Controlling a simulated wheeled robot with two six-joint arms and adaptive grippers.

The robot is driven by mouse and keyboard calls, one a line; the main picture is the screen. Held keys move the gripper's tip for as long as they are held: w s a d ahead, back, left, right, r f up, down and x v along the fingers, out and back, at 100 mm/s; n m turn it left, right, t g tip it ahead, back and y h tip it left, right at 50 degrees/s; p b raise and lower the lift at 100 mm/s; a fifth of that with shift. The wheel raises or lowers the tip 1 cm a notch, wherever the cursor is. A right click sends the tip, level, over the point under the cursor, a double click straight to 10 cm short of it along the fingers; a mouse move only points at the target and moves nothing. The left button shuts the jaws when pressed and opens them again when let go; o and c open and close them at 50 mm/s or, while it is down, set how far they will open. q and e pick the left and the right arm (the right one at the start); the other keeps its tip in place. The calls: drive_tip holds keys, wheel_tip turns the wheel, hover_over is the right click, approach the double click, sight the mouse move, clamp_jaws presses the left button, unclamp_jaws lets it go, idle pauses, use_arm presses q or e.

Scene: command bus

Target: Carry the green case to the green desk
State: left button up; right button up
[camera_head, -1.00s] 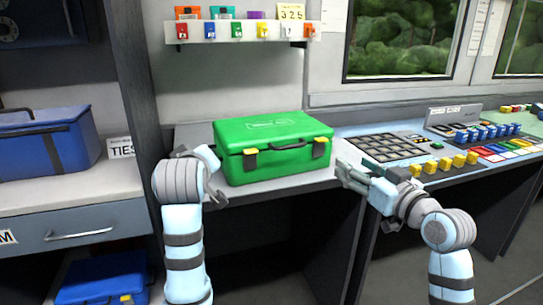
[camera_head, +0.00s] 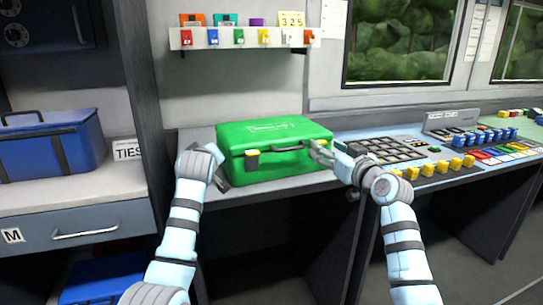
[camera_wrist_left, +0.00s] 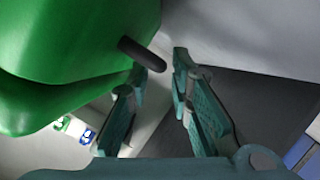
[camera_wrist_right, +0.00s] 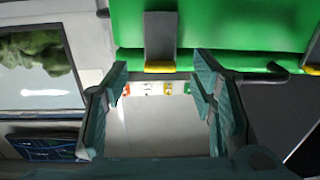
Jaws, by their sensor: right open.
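The green case (camera_head: 275,135) lies closed on a grey desk, its black handle and yellow latches facing me. My right gripper (camera_head: 322,155) is at the case's front right corner, fingers open. In the right wrist view, a yellow latch (camera_wrist_right: 160,67) of the case shows just ahead of the open fingers (camera_wrist_right: 160,75), with nothing between them. My left gripper is at the case's left end, its fingers mostly hidden by its wrist in the head view. The left wrist view shows its open fingers (camera_wrist_left: 162,65) beside the case (camera_wrist_left: 70,60). A green surface (camera_head: 522,128) shows at far right.
A console (camera_head: 395,150) with keys and coloured buttons adjoins the case on the right. A dark cabinet wall (camera_head: 140,90) stands close on the left, with a blue bag (camera_head: 50,145) beyond it. A small shelf (camera_head: 245,38) hangs above the case.

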use_arm(q)
drive_tip(key=shift+x, duration=1.35)
use_arm(e)
drive_tip(key=shift+x, duration=1.3)
use_arm(q)
clamp_jaws()
use_arm(e)
drive_tip(key=c, duration=0.5)
clamp_jaws()
drive_tip(key=shift+f, duration=0.1)
